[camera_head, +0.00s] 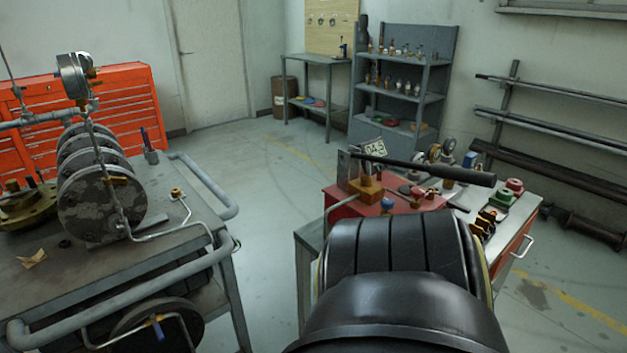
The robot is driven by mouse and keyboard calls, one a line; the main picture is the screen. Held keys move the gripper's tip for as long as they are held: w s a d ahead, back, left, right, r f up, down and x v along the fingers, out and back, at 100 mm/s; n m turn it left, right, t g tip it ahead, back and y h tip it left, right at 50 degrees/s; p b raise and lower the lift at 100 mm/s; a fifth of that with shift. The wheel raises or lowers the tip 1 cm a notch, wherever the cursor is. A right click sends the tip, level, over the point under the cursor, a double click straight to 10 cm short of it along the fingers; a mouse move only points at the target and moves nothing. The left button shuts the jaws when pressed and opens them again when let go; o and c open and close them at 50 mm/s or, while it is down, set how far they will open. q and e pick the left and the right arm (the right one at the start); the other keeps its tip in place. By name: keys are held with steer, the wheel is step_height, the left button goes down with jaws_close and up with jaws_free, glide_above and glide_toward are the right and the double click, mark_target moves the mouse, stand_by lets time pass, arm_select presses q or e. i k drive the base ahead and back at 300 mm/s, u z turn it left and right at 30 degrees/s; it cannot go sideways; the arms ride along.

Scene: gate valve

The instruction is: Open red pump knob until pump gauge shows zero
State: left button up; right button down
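The red pump (340,206) sits on the right-hand bench, with a long black lever (440,171) reaching right across its top. A small red part that looks like the pump knob (418,192) shows beside the lever, but its turn position is too small to tell. Several round gauges (448,146) stand behind the lever. I cannot tell which one is the pump gauge, and no needle can be read. Neither of my grippers is in view. A large black rounded body in the foreground hides the near part of the bench.
A grey cart (120,275) at left carries a pipe assembly with stacked discs (100,200) and a gauge (72,75). Red and green valve parts (503,200) lie on the bench's right. Shelves (405,85) stand behind. Open floor (265,190) lies between cart and bench.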

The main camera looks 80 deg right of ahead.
mark_target(417, 193)
steer(key=k, duration=0.6)
steer(key=z, duration=2)
steer(key=i, duration=0.35)
steer(key=z, duration=0.05)
